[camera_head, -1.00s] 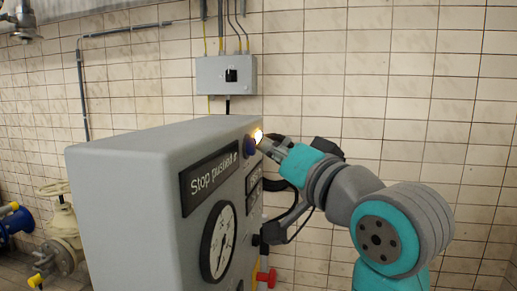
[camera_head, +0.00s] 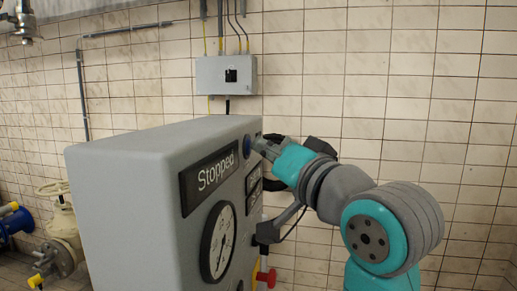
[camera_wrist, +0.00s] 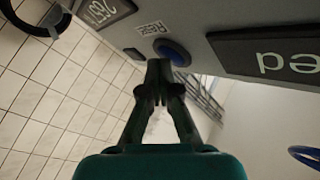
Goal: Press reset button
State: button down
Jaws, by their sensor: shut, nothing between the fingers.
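A round blue button (camera_head: 247,147) sits on the front face of a grey control cabinet (camera_head: 140,170). In the wrist view the blue button (camera_wrist: 173,52) is beside a small upside-down label (camera_wrist: 150,27) that looks like "RESET". My gripper (camera_head: 259,145) is shut and empty, with its fingertips right at the button. In the wrist view my gripper's fingertips (camera_wrist: 158,68) are just below the button's edge. I cannot tell whether they touch it. A display (camera_head: 212,177) beside the button reads "Stopped".
A round gauge (camera_head: 218,241) sits below the display. A red knob or handle (camera_head: 266,277) is low on the cabinet. A small grey switch box (camera_head: 226,76) hangs on the tiled wall behind. Valves and pipes (camera_head: 62,238) stand at the left.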

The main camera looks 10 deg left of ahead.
dwell(0.3)
jog(key=shift+d, duration=0.4)
jog(key=d, duration=0.6)
dwell(0.5)
jog(key=shift+s, duration=0.1)
dwell(0.4)
